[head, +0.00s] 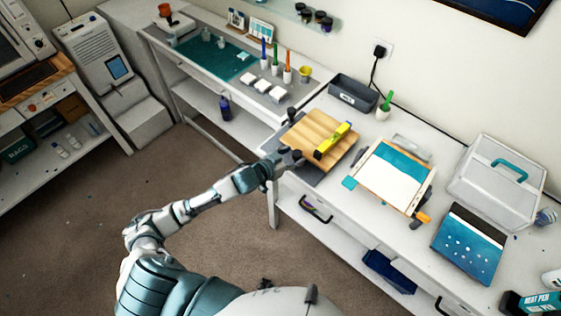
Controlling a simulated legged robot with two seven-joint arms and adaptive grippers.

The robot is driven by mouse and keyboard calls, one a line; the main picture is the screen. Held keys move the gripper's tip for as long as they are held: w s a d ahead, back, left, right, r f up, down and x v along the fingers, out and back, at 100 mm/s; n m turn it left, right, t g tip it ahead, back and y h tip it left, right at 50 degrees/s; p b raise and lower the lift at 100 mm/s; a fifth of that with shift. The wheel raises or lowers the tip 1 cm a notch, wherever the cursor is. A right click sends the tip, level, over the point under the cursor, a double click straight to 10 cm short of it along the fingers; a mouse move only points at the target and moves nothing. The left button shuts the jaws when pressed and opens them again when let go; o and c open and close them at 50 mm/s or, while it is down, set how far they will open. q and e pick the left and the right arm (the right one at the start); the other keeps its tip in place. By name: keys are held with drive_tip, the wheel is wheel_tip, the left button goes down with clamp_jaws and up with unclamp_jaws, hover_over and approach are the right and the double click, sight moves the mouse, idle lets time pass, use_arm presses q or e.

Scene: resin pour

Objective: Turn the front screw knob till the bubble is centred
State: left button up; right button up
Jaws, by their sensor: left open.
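A wooden levelling board (312,122) lies on a dark mat on the white bench. A yellow spirit level (333,140) rests across its right part; its bubble is too small to read. My left gripper (291,159) is open at the board's front left corner. A dark round shape (297,154) shows right at the fingers and looks like the front screw knob. I cannot tell whether the fingers touch it. My right gripper is not in view.
A framed panel (417,192) with white and teal areas lies right of the board, with an orange-handled tool (423,218) at its corner. A grey bin (352,93) stands behind. A white case (497,181) and blue booklet (468,244) are further right.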

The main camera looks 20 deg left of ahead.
use_arm(q)
drive_tip(key=v, duration=0.9)
drive_tip(key=shift+s+a, duration=0.15)
drive_tip(key=shift+a, duration=0.1)
drive_tip(key=shift+f, duration=0.1)
